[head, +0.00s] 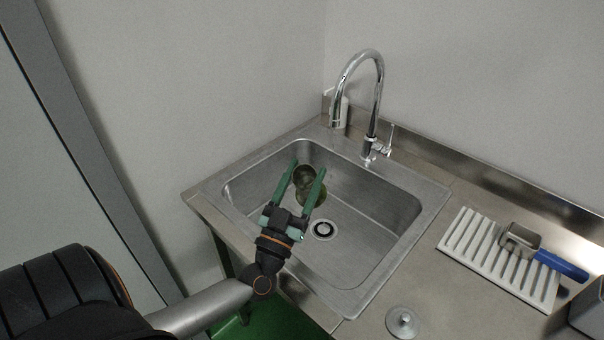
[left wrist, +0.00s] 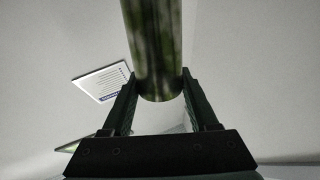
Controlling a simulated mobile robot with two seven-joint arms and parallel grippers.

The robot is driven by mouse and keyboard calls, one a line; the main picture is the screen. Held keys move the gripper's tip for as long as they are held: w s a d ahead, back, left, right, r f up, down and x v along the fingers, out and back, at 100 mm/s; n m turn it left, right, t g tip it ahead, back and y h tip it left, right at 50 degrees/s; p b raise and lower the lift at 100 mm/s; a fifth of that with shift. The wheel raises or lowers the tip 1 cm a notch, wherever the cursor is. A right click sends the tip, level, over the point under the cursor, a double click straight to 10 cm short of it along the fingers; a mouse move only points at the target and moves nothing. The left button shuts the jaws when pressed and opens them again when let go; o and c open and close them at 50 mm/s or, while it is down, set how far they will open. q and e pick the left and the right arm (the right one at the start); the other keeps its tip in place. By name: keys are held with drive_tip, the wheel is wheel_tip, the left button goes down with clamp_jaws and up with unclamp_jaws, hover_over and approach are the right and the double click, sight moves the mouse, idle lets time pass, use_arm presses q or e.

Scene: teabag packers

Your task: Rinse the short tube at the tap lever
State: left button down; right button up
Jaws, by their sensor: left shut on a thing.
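The short tube (head: 311,190) is greenish and stained, and its open end shows between the fingers of my left gripper (head: 308,172) in the head view. My left gripper is shut on it and holds it over the sink basin. In the left wrist view the tube (left wrist: 155,45) is a mottled green cylinder between the two fingers (left wrist: 157,85). The tap (head: 378,90) is a chrome gooseneck behind the sink, with its lever (head: 388,138) at the right of its base. The tube is to the left of and below the spout in the picture. My right gripper is not in view.
The steel sink (head: 385,215) has a drain (head: 323,230) in its floor. A white drying rack (head: 480,242) on the right counter bears a metal scoop with a blue handle (head: 562,265). A round metal plug (head: 402,322) lies at the front. Walls stand close behind.

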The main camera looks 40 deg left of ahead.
use_arm(q)
drive_tip(key=shift+a+r+n+y, duration=0.1)
drive_tip(key=shift+a+n+y, duration=0.2)
drive_tip(key=shift+y, duration=0.4)
drive_tip(key=shift+w+a, duration=0.35)
drive_tip(key=shift+w, duration=0.55)
drive_tip(key=w, duration=0.1)
drive_tip(key=w+a+f+b, duration=0.1)
drive_tip(key=w+b, duration=0.1)
drive_tip(key=w, duration=0.1)
drive_tip(key=shift+a+f, duration=0.15)
drive_tip(key=shift+f, duration=0.1)
drive_tip(key=w+a+f+b, duration=0.1)
drive_tip(key=w+a+b, duration=0.1)
drive_tip(key=w+b, duration=0.2)
drive_tip(key=shift+w+a+f, duration=0.15)
drive_tip(key=shift+w+a, duration=0.2)
drive_tip(key=shift+w, duration=1.3)
drive_tip(key=shift+d, duration=0.15)
drive_tip(key=shift+w+d, duration=0.2)
drive_tip(key=shift+d, duration=0.25)
drive_tip(key=shift+a+p, duration=0.25)
drive_tip(key=shift+p, duration=0.1)
drive_tip(key=shift+s+a, duration=0.2)
drive_tip(key=shift+a, duration=0.2)
